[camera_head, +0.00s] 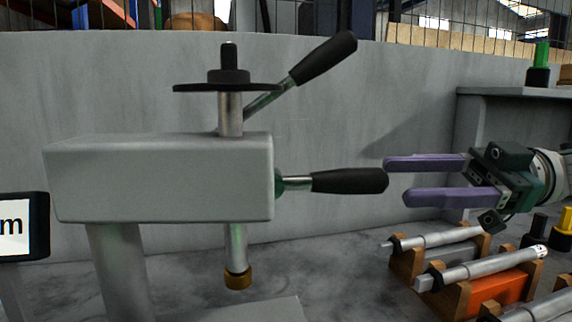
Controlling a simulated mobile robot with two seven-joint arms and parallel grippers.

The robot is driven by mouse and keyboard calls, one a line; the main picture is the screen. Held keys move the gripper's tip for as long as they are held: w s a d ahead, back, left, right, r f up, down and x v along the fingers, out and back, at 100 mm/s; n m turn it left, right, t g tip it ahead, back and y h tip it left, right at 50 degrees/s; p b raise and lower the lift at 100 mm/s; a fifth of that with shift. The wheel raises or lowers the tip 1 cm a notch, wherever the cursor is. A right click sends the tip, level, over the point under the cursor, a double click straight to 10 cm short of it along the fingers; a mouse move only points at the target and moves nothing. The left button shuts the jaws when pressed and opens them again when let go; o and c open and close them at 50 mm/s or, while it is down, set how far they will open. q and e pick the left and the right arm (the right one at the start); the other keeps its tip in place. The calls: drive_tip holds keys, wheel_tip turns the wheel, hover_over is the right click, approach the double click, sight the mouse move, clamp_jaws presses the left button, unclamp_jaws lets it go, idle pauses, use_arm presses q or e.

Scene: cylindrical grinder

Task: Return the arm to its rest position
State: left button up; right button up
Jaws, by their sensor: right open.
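My right gripper (424,180) comes in from the right edge. Its two purple fingers are apart and point left, with nothing between them. The fingertips are close to the end of a black-handled lever (348,181) on the grey machine (160,175); a small gap seems to show between them. A second black-handled lever (324,58) slants up to the right near the black disc (226,87) on top. My left gripper is not in the picture.
Metal shafts (470,268) lie on wooden holders (455,298) at the lower right, beside an orange block (497,292). A display (14,228) stands at the left edge. A grey wall (400,85) runs behind. A green-and-black piece (540,66) stands on the shelf at right.

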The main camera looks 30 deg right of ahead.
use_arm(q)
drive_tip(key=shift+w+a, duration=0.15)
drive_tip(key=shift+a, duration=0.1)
use_arm(e)
drive_tip(key=shift+w+a, duration=0.1)
drive_tip(key=shift+a, duration=0.15)
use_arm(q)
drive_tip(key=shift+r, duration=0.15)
use_arm(e)
drive_tip(key=shift+a, duration=0.1)
